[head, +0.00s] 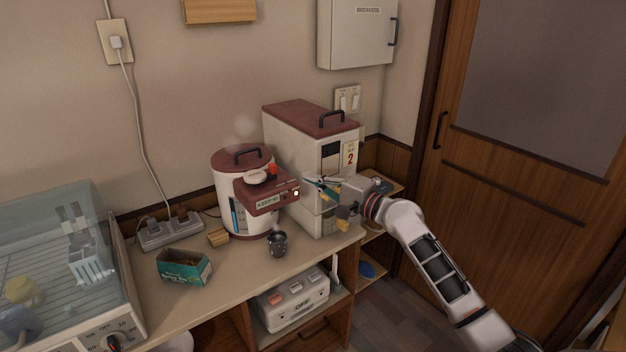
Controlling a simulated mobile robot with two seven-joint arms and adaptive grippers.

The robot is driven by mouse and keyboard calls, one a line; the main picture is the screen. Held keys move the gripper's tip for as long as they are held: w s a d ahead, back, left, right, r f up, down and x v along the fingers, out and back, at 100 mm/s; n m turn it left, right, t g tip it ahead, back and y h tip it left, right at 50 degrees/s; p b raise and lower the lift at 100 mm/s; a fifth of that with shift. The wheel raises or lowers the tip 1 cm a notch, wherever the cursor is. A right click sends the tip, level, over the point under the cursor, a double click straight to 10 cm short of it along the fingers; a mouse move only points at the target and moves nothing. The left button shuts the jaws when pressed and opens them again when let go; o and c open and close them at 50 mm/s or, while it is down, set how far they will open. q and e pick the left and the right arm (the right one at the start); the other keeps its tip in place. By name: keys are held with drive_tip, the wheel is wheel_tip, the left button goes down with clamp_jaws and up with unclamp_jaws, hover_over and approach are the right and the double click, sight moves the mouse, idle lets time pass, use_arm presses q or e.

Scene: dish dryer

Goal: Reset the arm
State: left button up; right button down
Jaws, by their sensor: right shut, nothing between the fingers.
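My right arm comes in from the lower right. Its gripper (322,188) is shut and empty in front of the tall cream dispenser box (294,133) with the dark red lid. The fingertips point left, close to the dark red front part (266,197) of the round white water pot (228,165). I cannot tell whether they touch anything. The gripper hides part of the box's front. My left gripper is not in view.
A dark cup (277,244) and a green carton (184,268) stand on the counter (222,282). A power strip (171,231) lies behind them. The glass-lidded dish dryer (62,245) fills the left. A wooden door (512,180) is at the right.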

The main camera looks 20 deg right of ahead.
drive_tip(key=s+f+n+g+h, duration=0.1)
drive_tip(key=s+f+n, duration=0.1)
drive_tip(key=s+f, duration=0.5)
drive_tip(key=s+f+n+h, duration=0.2)
drive_tip(key=s+f, duration=0.2)
drive_tip(key=f, duration=0.7)
drive_tip(key=s+f+n+g+h, duration=0.1)
drive_tip(key=s+f+n, duration=0.1)
drive_tip(key=s+f, duration=0.45)
drive_tip(key=s+f+n+g+h, duration=0.1)
drive_tip(key=s+f+n, duration=0.2)
drive_tip(key=s+f, duration=0.2)
drive_tip(key=s+d+f+n+h, duration=0.1)
drive_tip(key=s+f+n, duration=0.2)
drive_tip(key=s, duration=0.8)
drive_tip(key=s+d+f+n+g+h, duration=0.1)
drive_tip(key=s+f+n+h, duration=0.1)
drive_tip(key=s+f, duration=0.4)
drive_tip(key=shift+s+f+n+g, duration=0.3)
drive_tip(key=shift+s+n, duration=0.3)
drive_tip(key=shift+s, duration=0.3)
